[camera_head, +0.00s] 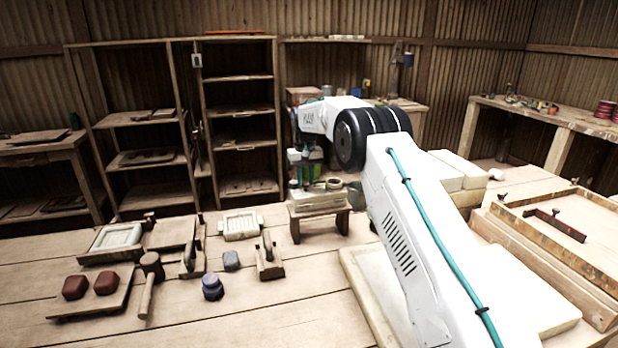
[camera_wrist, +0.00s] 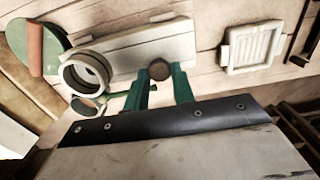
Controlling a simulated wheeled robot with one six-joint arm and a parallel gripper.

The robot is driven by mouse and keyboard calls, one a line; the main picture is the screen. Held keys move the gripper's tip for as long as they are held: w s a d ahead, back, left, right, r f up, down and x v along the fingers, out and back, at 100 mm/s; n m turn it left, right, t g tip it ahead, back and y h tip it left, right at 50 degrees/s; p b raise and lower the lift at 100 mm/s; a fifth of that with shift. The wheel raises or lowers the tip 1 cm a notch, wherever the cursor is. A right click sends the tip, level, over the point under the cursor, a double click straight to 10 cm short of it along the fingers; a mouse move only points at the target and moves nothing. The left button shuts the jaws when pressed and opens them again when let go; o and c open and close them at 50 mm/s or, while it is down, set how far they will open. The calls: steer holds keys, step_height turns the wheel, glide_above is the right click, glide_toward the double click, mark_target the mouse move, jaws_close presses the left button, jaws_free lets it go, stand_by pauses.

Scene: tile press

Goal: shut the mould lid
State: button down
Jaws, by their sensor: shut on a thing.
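The mould (camera_head: 116,237) lies at the left of the bench in the head view, a pale ribbed inset in a dark frame. A flat wooden panel (camera_head: 172,233) with a small knob lies beside it, perhaps its lid; it seems laid open. My gripper (camera_wrist: 161,80) has green fingers shut on a round brown knob (camera_wrist: 159,68) in the wrist view. In the head view my gripper (camera_head: 305,166) is above the small stand, well right of the mould.
The small stand (camera_head: 318,208) carries a pale slab and a ring (camera_wrist: 86,72). A pale ribbed frame (camera_head: 240,223) lies left of it. The front middle is clear.

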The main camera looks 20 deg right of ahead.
steer(key=shift+w+r, duration=0.1)
stand_by(0.4)
steer(key=c, duration=1.2)
jaws_free()
step_height(320, 180, up, 8)
steer(key=shift+w+f, duration=0.15)
steer(key=shift+f, duration=0.05)
steer(key=shift+w, duration=0.1)
